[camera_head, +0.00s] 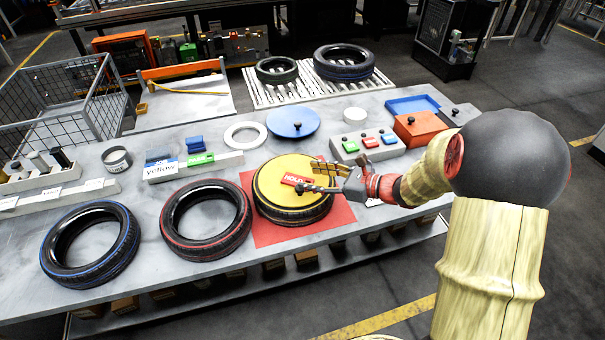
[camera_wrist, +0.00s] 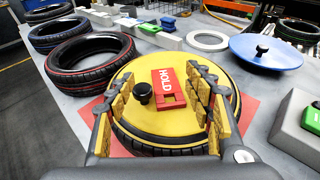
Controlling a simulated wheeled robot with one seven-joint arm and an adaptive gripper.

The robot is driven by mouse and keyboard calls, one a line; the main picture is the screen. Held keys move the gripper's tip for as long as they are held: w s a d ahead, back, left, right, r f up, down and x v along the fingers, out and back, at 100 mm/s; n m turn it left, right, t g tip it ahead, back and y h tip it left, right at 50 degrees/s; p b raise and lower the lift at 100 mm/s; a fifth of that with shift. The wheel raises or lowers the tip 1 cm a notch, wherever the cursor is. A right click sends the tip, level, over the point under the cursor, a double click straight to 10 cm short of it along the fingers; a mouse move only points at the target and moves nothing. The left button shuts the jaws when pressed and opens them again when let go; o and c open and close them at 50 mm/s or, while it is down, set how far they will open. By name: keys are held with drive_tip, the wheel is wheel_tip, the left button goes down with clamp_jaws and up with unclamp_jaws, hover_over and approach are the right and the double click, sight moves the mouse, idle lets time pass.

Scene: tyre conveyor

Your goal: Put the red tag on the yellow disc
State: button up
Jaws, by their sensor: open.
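The red tag (camera_head: 296,180), marked HOLD, lies on the yellow disc (camera_head: 270,190). In the wrist view the red tag (camera_wrist: 167,88) rests flat beside the black knob (camera_wrist: 143,93) of the yellow disc (camera_wrist: 150,122). The disc sits on top of a dark tyre (camera_head: 292,218). My gripper (camera_head: 312,177) is over the disc with its fingers around the tag. In the wrist view my gripper (camera_wrist: 163,85) is open, one yellow-padded finger on each side, and the tag shows between them, apart from both fingers.
A red mat (camera_head: 335,222) lies under the tyre. A red-rimmed tyre (camera_head: 206,221) and a blue-rimmed tyre (camera_head: 91,243) lie to the left. A blue disc (camera_head: 292,124), a white ring (camera_head: 245,134) and a button box (camera_head: 367,145) stand behind. Bare table shows between them.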

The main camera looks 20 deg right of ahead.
drive_tip(key=p+v, duration=0.1)
drive_tip(key=v, duration=0.5)
drive_tip(key=s+a+r+n+g+h, duration=0.1)
drive_tip(key=s+a+r+n+g, duration=0.25)
drive_tip(key=s+a+n, duration=0.3)
drive_tip(key=s+a+r+n+g+h, duration=0.2)
drive_tip(key=s+a+n+g, duration=0.2)
drive_tip(key=s+a+n, duration=0.3)
drive_tip(key=s+d+r+n+t+h, duration=0.2)
drive_tip(key=s+d+r+n+h, duration=0.4)
drive_tip(key=s+n, duration=0.4)
drive_tip(key=n+h, duration=0.1)
drive_tip(key=n, duration=0.2)
drive_tip(key=shift+r+n, duration=0.35)
drive_tip(key=shift+s+d+t, duration=0.1)
drive_tip(key=shift+t, duration=0.15)
drive_tip(key=c, duration=0.4)
